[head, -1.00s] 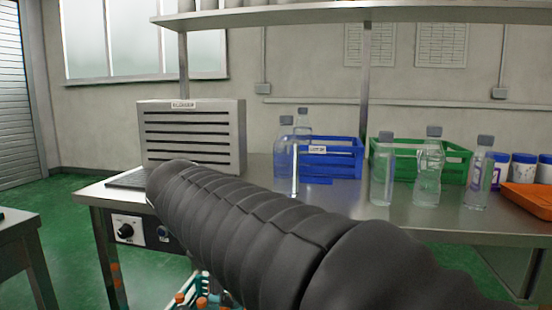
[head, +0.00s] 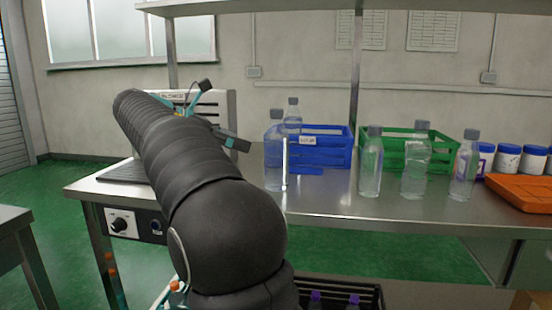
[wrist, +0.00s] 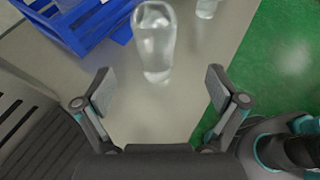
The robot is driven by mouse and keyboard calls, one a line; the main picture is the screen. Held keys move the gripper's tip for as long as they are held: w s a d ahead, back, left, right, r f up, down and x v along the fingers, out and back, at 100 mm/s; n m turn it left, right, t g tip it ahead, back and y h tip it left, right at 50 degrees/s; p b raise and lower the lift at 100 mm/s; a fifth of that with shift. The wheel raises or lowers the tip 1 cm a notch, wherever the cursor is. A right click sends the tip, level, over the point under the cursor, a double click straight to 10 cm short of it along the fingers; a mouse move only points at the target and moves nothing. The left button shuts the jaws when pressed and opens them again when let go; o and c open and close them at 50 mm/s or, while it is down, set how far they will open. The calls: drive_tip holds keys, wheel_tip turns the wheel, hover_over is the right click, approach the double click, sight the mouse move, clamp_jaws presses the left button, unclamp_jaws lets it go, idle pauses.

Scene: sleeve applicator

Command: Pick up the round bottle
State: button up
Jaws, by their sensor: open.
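Several clear bottles with grey caps stand on the steel table. One bottle (head: 274,155) is in front of the left end of the blue crate, and another (head: 293,120) is just behind it. A clear rounded bottle (wrist: 155,42) stands ahead of my gripper in the wrist view, near the blue crate, and looks like the front left one. I cannot tell for certain which bottle is the round one. My gripper (wrist: 160,92) is open and empty, its fingers apart and short of that bottle. In the head view my gripper (head: 224,114) is left of the bottles, partly hidden by my arm.
The blue crate (head: 325,158) and green crate (head: 400,171) stand behind the bottles. More bottles (head: 371,165) (head: 416,170) (head: 464,170), white tubs (head: 507,158) and an orange tray (head: 522,192) are to the right. A grey vented box (head: 215,108) is at the left. A shelf (head: 420,5) hangs above.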

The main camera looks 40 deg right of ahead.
sight(266, 151)
drive_tip(key=x, duration=0.6)
drive_tip(key=shift+f+b, duration=0.15)
drive_tip(key=shift+b, duration=0.25)
drive_tip(key=x, duration=0.5)
drive_tip(key=shift+w+d+f+b, duration=0.1)
drive_tip(key=shift+w+f+b, duration=0.15)
drive_tip(key=shift+w+b, duration=0.15)
drive_tip(key=c, duration=1.5)
drive_tip(key=shift+c, duration=1.3)
drive_tip(key=shift+r, duration=0.15)
